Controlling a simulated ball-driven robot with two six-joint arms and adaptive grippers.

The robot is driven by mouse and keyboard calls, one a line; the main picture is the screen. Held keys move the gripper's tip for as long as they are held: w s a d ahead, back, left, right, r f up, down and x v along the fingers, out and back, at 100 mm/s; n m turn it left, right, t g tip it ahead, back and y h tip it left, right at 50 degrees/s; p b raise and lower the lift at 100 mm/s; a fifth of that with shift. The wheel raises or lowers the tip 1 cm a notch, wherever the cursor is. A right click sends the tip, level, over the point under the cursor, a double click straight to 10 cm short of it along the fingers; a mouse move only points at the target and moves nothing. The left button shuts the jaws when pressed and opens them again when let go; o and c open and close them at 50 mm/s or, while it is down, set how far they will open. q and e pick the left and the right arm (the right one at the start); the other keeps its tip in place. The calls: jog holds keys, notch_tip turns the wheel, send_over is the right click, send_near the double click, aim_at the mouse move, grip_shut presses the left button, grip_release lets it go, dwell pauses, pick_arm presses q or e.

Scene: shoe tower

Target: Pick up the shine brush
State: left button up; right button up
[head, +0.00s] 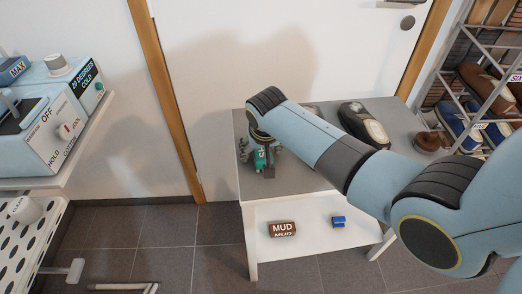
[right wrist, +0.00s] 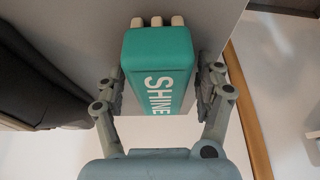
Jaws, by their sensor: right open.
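The shine brush (right wrist: 158,65) is a teal block with white "SHINE" lettering and pale knobs at its far end in the right wrist view. In the head view its teal side (head: 262,158) shows at the left end of the grey bench top, partly hidden by my gripper. My right gripper (right wrist: 160,84) is open, with one finger on each side of the brush. A narrow gap shows on each side, though contact is hard to judge. In the head view my right gripper (head: 261,163) points down over the brush. My left gripper is not in view.
The bench (head: 222,203) has a brown "MUD" brush (head: 283,229) and a small blue item (head: 338,222) on its lower shelf. A dark shoe (head: 363,123) stands on top, right of my gripper. A shoe rack (head: 480,100) is at right, a control machine (head: 45,115) at left.

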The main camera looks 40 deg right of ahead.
jog(key=c, duration=1.3)
jog(key=shift+r, duration=0.15)
jog(key=shift+c, duration=0.2)
jog(key=shift+r, duration=0.4)
jog(key=r, duration=0.2)
jog(key=d+r, duration=0.1)
jog(key=r, duration=0.1)
jog(key=shift+w+r+p, duration=0.1)
jog(key=shift+p, duration=0.2)
jog(key=d+r, duration=0.6)
jog(key=d, duration=0.4)
jog(key=shift+w+d+r, duration=0.15)
jog(key=shift+w+d, duration=0.15)
jog(key=shift+d, duration=0.05)
